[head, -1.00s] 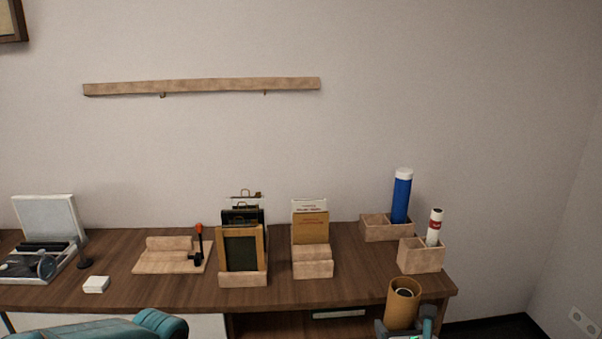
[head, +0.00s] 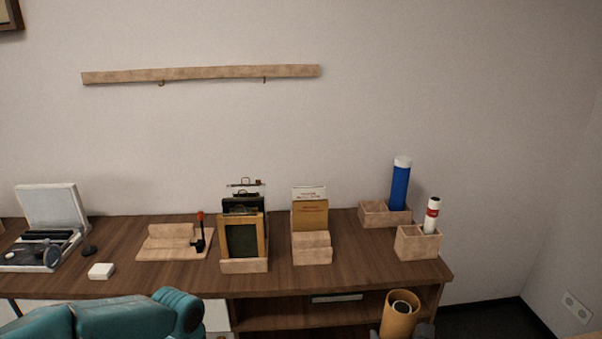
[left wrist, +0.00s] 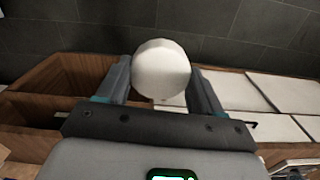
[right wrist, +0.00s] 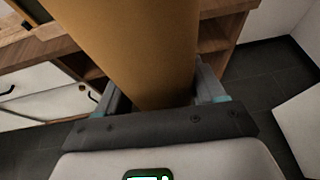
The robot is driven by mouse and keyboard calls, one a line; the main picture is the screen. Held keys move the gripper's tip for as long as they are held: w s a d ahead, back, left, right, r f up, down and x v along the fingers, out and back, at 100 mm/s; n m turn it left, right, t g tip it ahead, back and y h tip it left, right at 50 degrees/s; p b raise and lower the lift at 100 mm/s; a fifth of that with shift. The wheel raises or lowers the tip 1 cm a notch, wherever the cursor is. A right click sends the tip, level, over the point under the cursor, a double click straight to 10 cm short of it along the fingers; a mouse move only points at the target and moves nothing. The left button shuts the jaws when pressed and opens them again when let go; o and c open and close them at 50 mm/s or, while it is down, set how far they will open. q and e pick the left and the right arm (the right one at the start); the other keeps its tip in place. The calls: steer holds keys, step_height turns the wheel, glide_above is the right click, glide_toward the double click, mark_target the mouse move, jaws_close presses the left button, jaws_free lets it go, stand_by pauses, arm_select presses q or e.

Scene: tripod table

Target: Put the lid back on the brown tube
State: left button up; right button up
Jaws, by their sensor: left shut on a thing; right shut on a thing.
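The brown tube (head: 398,318) stands upright at the bottom right of the head view, in front of the desk's right end, its open top showing something pale and round inside. In the right wrist view the tube (right wrist: 135,45) fills the middle between the fingers. My right gripper (right wrist: 160,95) is shut on it. My left gripper (left wrist: 160,80) is shut on a round white lid (left wrist: 161,70), seen in the left wrist view. The left gripper's fingers and the lid are out of the head view. The two things are apart.
The wooden desk (head: 330,280) holds a blue tube (head: 400,188) and a white-and-red tube (head: 432,212) in wooden boxes, a card stand (head: 312,250), a framed board (head: 243,240) and a small white box (head: 101,271). Open floor lies right of the desk.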

steer(key=s+a+f+n+g+y, duration=0.1)
steer(key=s+a+f+n+y, duration=0.2)
steer(key=a, duration=0.4)
steer(key=s+a+f+n+g+y, duration=0.2)
steer(key=s+a+f+n+y, duration=0.2)
steer(key=a, duration=0.4)
steer(key=shift+f+n+y, duration=0.5)
steer(key=shift+f+y, duration=0.1)
steer(key=shift+y, duration=0.3)
arm_select(q)
steer(key=d+r+n, duration=0.2)
steer(key=d+r, duration=0.6)
steer(key=d, duration=0.3)
steer(key=d+r+n, duration=0.2)
steer(key=d+r, duration=0.7)
steer(key=d, duration=0.3)
steer(key=shift+w+d, duration=0.15)
steer(key=shift+d, duration=0.15)
steer(key=shift+f, duration=2.05)
